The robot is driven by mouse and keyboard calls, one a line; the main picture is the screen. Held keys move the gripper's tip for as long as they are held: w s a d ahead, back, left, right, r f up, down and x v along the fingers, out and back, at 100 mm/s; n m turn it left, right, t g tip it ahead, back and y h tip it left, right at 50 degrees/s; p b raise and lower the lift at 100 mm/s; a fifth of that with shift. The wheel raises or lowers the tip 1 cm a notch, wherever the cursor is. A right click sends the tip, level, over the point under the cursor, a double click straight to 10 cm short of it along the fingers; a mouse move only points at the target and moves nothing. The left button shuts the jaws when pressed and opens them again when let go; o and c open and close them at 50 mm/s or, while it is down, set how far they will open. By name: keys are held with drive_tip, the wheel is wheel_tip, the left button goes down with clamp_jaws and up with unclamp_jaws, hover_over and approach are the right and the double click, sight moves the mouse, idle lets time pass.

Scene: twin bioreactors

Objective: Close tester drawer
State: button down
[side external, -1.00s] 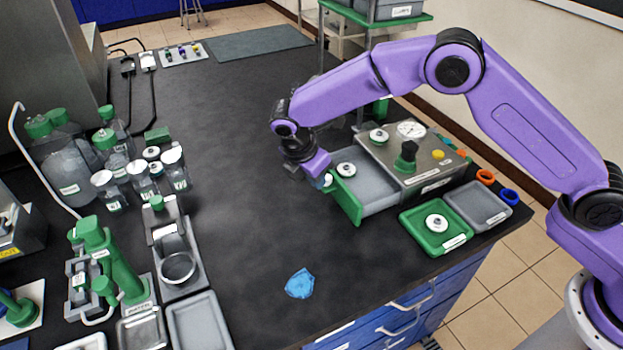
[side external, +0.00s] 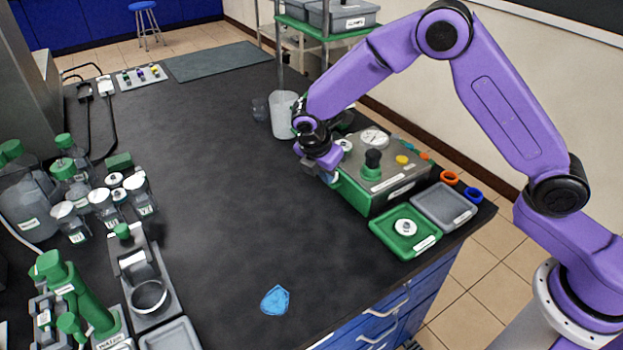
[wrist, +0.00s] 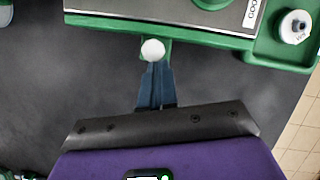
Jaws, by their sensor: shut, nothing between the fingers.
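In the side view my gripper (side external: 327,174) is at the drawer front.
A green tray (side external: 380,240) with a white-and-grey round part and a grey tray (side external: 426,205) stand right of the tester. Orange (side external: 450,177) and blue (side external: 473,195) rings lie beyond. A white container (side external: 285,115) stands behind my gripper.

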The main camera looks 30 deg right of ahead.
drive_tip(key=shift+d+f, duration=0.1)
drive_tip(key=shift+d, duration=0.25)
drive_tip(key=a, duration=0.2)
drive_tip(key=s+a, duration=0.1)
drive_tip(key=a, duration=0.1)
drive_tip(key=shift+s+a, duration=0.2)
drive_tip(key=shift+a, duration=0.15)
drive_tip(key=v, duration=1)
drive_tip(key=s+d+r+m+y, duration=0.1)
drive_tip(key=s+d+m, duration=0.2)
drive_tip(key=s, duration=0.7)
drive_tip(key=s+d+r+m+y, duration=0.1)
drive_tip(key=s+d+m+y, duration=0.1)
drive_tip(key=s+d, duration=0.6)
drive_tip(key=s+d+r+m+g+y, duration=0.1)
drive_tip(key=s+d+m, duration=0.3)
drive_tip(key=s, duration=1)
drive_tip(key=shift+d+r+y, duration=0.2)
drive_tip(key=shift+d+y, duration=0.1)
drive_tip(key=shift+d, duration=0.8)
